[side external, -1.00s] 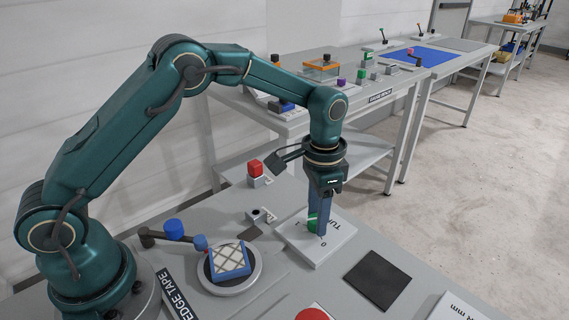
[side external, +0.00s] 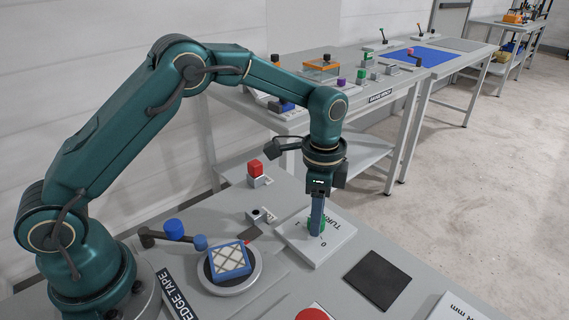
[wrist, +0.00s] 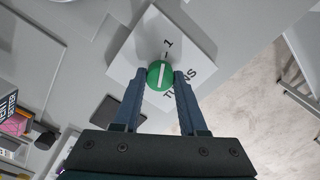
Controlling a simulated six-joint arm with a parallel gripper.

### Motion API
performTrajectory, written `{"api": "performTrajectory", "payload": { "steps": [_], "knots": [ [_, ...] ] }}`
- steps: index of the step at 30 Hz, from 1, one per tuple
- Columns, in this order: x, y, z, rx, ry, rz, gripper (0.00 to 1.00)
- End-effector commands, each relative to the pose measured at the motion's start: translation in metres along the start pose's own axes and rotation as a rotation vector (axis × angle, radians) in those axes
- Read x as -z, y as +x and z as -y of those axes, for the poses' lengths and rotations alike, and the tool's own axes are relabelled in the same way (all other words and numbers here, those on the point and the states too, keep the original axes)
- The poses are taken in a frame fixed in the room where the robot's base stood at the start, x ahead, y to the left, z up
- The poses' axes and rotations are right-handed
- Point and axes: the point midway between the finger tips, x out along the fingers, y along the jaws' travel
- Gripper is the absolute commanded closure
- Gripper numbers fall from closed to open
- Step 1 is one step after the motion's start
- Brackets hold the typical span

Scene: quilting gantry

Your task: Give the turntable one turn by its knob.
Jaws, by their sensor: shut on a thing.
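A green knob (wrist: 160,74) with a white line sits on a white plate (side external: 333,247) marked TURNS, with 0 and 1. In the wrist view the white line points toward the 1. My gripper (wrist: 161,78) points down and is shut on the knob, one finger on each side; in the side view (side external: 317,226) its fingers partly hide the knob. The round grey turntable (side external: 232,288) lies left of the plate and bears a blue block (side external: 229,261) with a pale crossed-line top. The EDGE TAPE label (side external: 178,294) is beside it.
A dark lever with a blue cylinder (side external: 174,229) stands left of the turntable. A red block (side external: 255,167) on a grey base is behind. A black square pad (side external: 377,279) and red disc (side external: 314,313) lie in front. Another bench (side external: 290,117) stands behind.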

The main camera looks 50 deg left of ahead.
Motion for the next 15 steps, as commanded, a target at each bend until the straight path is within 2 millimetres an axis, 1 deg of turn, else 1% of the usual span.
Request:
{"api": "performTrajectory", "payload": {
  "steps": [9,10,12,15],
  "knots": [
    [0.0004,-0.0016,0.0002,0.001,0.000,-0.002,1.00],
    [0.0004,-0.0016,0.0002,0.001,0.000,-0.002,0.51],
    [0.0004,-0.0015,0.0002,0.001,0.000,-0.002,0.29],
    [0.0003,-0.0011,0.0002,0.001,0.000,-0.002,0.29]
  ]
}}
